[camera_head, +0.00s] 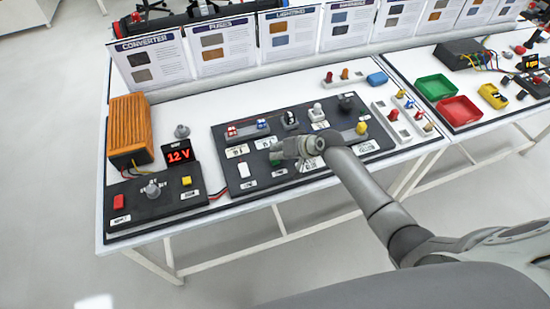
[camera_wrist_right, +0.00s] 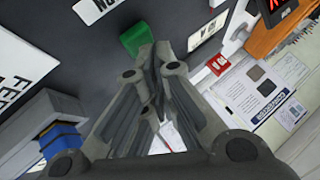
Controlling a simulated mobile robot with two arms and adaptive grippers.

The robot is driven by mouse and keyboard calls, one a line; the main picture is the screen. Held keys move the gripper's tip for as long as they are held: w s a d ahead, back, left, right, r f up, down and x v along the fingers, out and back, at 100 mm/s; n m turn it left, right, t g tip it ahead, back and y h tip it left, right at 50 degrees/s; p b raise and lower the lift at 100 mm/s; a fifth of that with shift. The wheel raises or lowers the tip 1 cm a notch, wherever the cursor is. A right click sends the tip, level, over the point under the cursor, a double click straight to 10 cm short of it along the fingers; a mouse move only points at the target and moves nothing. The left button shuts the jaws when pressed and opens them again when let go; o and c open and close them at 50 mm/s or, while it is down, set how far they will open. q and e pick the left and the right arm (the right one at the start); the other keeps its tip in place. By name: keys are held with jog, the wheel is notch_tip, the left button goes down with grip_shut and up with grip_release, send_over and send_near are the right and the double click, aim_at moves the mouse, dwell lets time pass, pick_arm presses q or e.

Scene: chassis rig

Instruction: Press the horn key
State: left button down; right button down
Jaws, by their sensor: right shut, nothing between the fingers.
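The dark control panel (camera_head: 226,135) lies on the white bench, with switches, keys and white labels. My right gripper (camera_head: 278,151) is over the panel's middle, its fingers pointing left in the head view. In the right wrist view the fingers (camera_wrist_right: 160,55) are closed together and empty. A green key (camera_wrist_right: 137,36) shows just beside the fingertips; I cannot tell whether they touch it. The labels are too small or cut off to tell which key is the horn. A white key (camera_head: 243,170) sits left of the gripper. My left gripper is not in view.
A smaller box (camera_head: 150,200) at the left carries a red button, a grey knob and a yellow button. Behind it are an orange converter (camera_head: 130,128) and a 12 V display (camera_head: 179,153). Red (camera_head: 459,111) and green (camera_head: 435,87) trays stand at right. Posters line the back.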

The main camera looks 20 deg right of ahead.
jog(key=shift+r+p, duration=0.3)
jog(key=shift+r, duration=0.25)
notch_tip(320, 180, up, 5)
jog(key=p, duration=0.5)
dwell(0.6)
